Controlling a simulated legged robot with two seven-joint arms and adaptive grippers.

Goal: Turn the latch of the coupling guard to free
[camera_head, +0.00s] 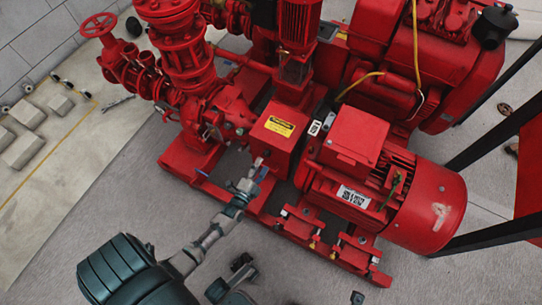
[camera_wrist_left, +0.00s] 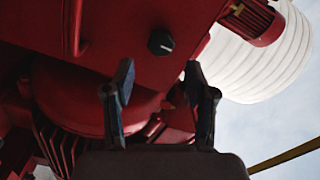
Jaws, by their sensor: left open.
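The coupling guard (camera_head: 282,128) is a red box with a yellow warning label, between the pump and the motor. In the left wrist view a black round latch knob (camera_wrist_left: 161,43) with a short white mark sits on a dark red face. The white mark lies right of the knob's centre. My left gripper (camera_head: 257,163) is at the guard's front lower-left side; the latch is not clear there. In the wrist view its two fingers (camera_wrist_left: 160,88) are apart and empty, with the knob beyond and between them, seemingly untouched. A cut-off dark part of mine shows at the bottom edge.
The red motor (camera_head: 430,208) stands right of the guard and the pump pipes (camera_head: 183,60) left of it. The red base frame (camera_head: 300,226) runs along the front. Dark posts (camera_head: 500,135) stand at the right.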

